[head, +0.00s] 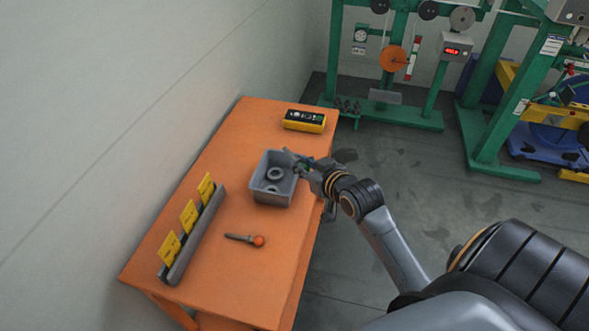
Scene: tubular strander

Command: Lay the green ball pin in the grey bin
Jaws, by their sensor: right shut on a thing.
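The grey bin (262,198) stands on the orange table and holds grey ring-shaped parts. My right gripper (298,163) reaches in from the right, over the bin's far right corner. It is shut on the green ball pin (297,168), of which only a small green spot shows between the fingers. The rest of the pin is hidden by the gripper, and I cannot tell if it touches the bin. My left gripper is not in view.
An orange ball pin (258,241) lies on the orange table (215,275) in front of the bin. A grey rack with yellow cards (190,216) stands at the left. A yellow and black box (304,121) sits at the far end. Green machine frames stand behind.

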